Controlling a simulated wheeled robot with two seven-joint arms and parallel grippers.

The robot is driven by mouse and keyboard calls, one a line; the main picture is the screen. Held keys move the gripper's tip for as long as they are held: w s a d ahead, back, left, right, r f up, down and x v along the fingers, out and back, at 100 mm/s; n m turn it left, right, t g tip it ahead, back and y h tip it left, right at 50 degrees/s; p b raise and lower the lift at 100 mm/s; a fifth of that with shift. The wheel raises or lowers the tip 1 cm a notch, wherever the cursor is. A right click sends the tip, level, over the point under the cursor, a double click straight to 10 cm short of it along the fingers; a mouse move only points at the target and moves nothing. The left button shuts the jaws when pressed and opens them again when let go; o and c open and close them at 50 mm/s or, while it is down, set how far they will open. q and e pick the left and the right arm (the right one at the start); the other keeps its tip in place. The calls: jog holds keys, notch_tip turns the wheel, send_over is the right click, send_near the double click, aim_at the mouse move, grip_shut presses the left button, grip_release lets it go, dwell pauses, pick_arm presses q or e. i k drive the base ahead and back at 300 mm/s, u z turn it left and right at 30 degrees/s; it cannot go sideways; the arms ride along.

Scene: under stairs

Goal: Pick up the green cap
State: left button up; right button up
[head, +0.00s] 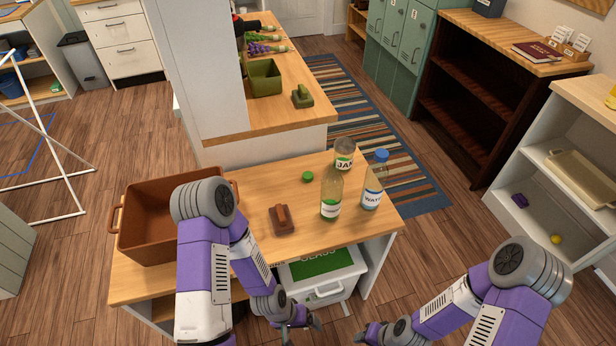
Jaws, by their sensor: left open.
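The small round green cap (307,176) lies on the wooden tabletop (262,180), left of the bottles and apart from them. My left gripper (301,331) is open and empty, low in front of the table's near edge and well away from the cap. My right gripper (364,334) is at the bottom edge, right of the left one; its fingers are too small and cut off to judge.
A glass bin (322,272) sits below the tabletop.

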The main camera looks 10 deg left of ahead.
aim_at(307, 176)
jog(key=k, duration=1.2)
jog(key=z, duration=0.6)
jog(key=i, duration=1.55)
jog(key=u, duration=1.1)
